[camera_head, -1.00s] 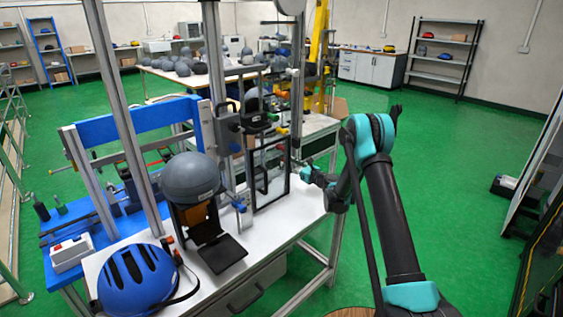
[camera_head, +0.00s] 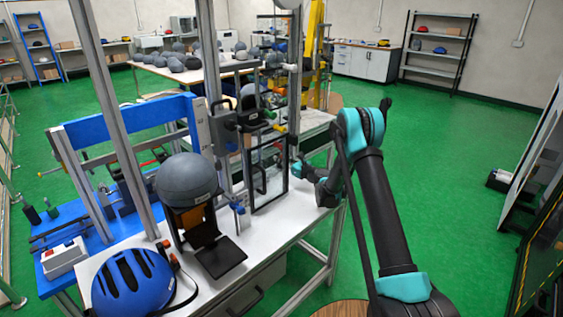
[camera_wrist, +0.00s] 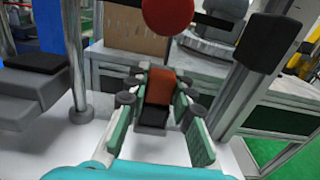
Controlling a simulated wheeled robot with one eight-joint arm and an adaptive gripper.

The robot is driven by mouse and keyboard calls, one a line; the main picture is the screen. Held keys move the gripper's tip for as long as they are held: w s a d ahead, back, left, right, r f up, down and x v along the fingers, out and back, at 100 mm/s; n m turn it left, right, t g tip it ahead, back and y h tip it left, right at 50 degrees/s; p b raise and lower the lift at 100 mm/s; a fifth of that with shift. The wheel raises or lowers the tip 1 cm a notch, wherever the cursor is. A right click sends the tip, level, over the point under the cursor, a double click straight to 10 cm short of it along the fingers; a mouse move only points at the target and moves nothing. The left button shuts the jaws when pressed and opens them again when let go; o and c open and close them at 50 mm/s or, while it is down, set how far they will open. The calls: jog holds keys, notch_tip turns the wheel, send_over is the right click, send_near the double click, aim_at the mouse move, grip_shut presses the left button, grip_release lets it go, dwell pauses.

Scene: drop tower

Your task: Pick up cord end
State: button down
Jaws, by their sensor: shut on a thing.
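My gripper (camera_wrist: 160,92) shows in the wrist view with teal fingers and dark round joints. It is closed around an orange-brown piece (camera_wrist: 159,86) with a black lower part, which I take to be the cord end. Its lower part is partly hidden between the fingers. In the head view my gripper (camera_head: 298,168) is at the right edge of the white bench, just right of the black-framed clear guard. The cord end is too small to make out there.
A red ball (camera_wrist: 168,14) hangs close above in the wrist view, with a dark block (camera_wrist: 272,42) at right. A grey headform (camera_head: 186,180), a blue helmet (camera_head: 132,284) and metal posts crowd the white bench (camera_head: 268,228). Green floor is free at right.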

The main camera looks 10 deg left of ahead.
jog(key=shift+r, duration=0.15)
notch_tip(320, 180, up, 4)
jog(key=shift+f, duration=0.25)
jog(key=r+v, duration=0.2)
jog(key=v, duration=1.6)
jog(key=shift+r, duration=0.3)
